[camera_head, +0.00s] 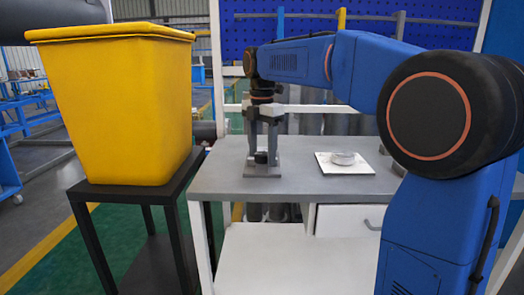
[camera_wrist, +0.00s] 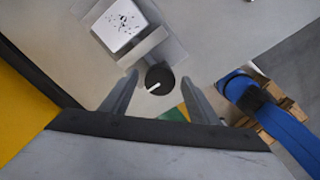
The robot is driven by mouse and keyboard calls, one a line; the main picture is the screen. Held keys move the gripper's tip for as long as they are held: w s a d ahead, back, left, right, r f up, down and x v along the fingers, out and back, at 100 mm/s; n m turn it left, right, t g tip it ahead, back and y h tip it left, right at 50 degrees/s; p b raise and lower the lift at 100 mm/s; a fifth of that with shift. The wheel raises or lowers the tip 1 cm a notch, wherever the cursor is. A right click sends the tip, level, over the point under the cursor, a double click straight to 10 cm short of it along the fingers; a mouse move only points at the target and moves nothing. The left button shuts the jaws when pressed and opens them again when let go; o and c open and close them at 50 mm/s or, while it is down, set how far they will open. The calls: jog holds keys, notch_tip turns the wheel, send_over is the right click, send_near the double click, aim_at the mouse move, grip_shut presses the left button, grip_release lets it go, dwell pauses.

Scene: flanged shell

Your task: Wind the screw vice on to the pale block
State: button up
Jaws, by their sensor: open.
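The screw vice sits on a grey base plate (camera_head: 263,171) on the workbench. In the wrist view its grey jaw bar (camera_wrist: 145,47) lies beside the pale block (camera_wrist: 118,24), which is whitish with dark specks. I cannot tell whether bar and block touch. The vice's black round knob (camera_wrist: 160,77) carries a white mark and also shows in the head view (camera_head: 261,157). My gripper (camera_wrist: 159,77) points down with its fingers open, one on each side of the knob, with gaps between. In the head view the fingers largely hide the block.
A white plate (camera_head: 326,167) with a round grey flanged part (camera_head: 343,158) lies to the right on the grey workbench (camera_head: 222,182). A yellow bin (camera_head: 120,105) stands on a black stand (camera_head: 90,190) at the left. Bare bench top lies between vice and plate.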

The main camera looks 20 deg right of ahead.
jog(key=c, duration=1)
jog(key=shift+c, duration=0.2)
